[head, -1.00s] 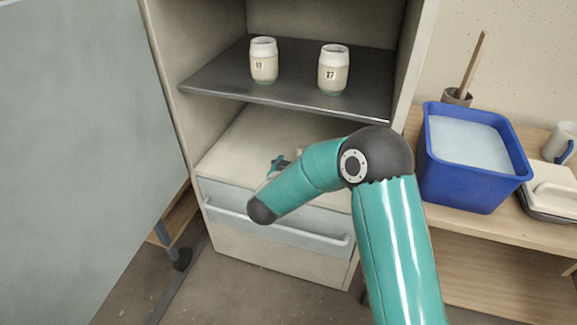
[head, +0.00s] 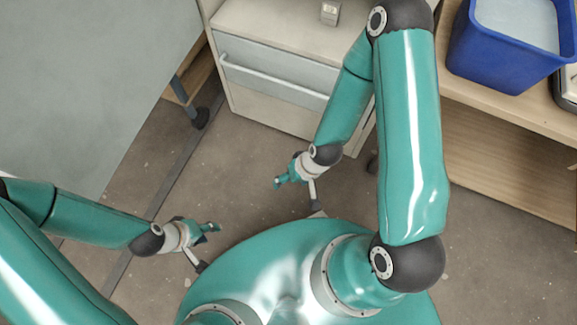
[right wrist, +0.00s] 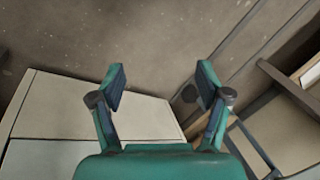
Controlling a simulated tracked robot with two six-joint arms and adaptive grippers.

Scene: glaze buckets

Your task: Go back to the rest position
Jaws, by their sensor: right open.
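My right gripper (head: 280,181) hangs over the floor in front of the cabinet, pointing down and left in the head view. In the right wrist view its two fingers (right wrist: 160,80) are spread apart with nothing between them. My left gripper (head: 209,228) is low on the left in the head view, beside my base, over bare floor. It is too small there to tell whether its fingers are open or shut. Nothing is seen hanging from it. Both grippers are clear of the furniture.
The pale cabinet (head: 272,60) has its handled drawer shut, with a small pale block (head: 330,12) above it. A blue tub (head: 490,55) stands on the wooden bench (head: 500,118) at right. A grey panel (head: 90,90) is at left. The floor (head: 250,140) between is clear.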

